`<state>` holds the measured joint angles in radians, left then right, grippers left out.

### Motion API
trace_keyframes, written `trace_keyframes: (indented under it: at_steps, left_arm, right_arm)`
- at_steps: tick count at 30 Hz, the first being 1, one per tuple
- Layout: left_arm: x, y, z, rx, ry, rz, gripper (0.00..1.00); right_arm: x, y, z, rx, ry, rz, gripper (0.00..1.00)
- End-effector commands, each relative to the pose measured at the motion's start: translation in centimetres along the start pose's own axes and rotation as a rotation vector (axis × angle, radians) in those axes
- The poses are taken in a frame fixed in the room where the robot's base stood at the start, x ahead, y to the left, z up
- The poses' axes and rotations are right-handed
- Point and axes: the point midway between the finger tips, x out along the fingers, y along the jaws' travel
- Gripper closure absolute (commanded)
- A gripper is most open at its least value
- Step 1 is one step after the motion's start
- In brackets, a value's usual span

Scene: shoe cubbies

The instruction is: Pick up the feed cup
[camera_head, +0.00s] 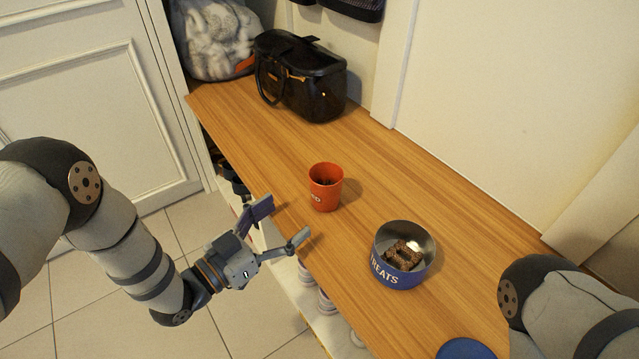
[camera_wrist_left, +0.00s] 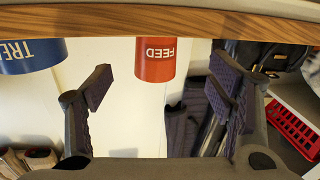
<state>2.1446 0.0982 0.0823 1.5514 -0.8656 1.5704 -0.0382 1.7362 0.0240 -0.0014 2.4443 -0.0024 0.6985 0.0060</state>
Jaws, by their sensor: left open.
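The feed cup (camera_head: 325,188) is orange-red and stands upright on the wooden bench top, with dark contents inside. In the left wrist view the cup (camera_wrist_left: 156,60) appears upside down with the word FEED on it, between the two fingers and beyond their tips. My left gripper (camera_head: 279,222) is open and empty at the bench's front edge, to the lower left of the cup and apart from it. It also shows in the left wrist view (camera_wrist_left: 160,85). My right arm comes in at the lower right; its gripper is out of view.
A blue TREATS tin (camera_head: 391,273) with brown pieces inside stands right of the cup. A blue lid (camera_head: 466,349) lies nearer the front. A black handbag (camera_head: 312,88) and a bag of white fluffy stuff (camera_head: 214,40) sit at the far end. The wooden bench (camera_head: 240,125) is clear between handbag and cup.

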Motion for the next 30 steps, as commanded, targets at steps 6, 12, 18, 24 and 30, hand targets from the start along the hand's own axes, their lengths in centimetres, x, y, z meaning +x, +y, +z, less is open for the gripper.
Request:
trace_keyframes:
  at_steps: [6, 12, 18, 24, 30]
  left_arm:
    - [4.2, 0.1, 0.2, -0.001, -0.003, 0.000, 0.25]
    - [7.5, 0.4, 0.1, -0.003, -0.003, 0.000, 0.25]
    - [9.8, 0.4, -0.1, -0.003, -0.005, -0.002, 0.25]
    - [9.9, 0.4, -0.2, -0.003, -0.005, -0.003, 0.27]
    - [9.8, 0.4, -0.2, -0.003, -0.006, -0.003, 0.72]
  right_arm:
    - [1.0, -0.1, -0.3, -0.002, -0.015, 0.000, 0.64]
    - [1.8, -0.2, -0.7, -0.003, -0.028, 0.000, 0.64]
    - [2.4, -0.2, -0.9, -0.004, -0.037, -0.001, 0.64]
    - [2.3, -0.2, -0.8, -0.004, -0.036, -0.001, 0.64]
    - [2.3, -0.2, -0.8, -0.004, -0.036, -0.001, 0.64]
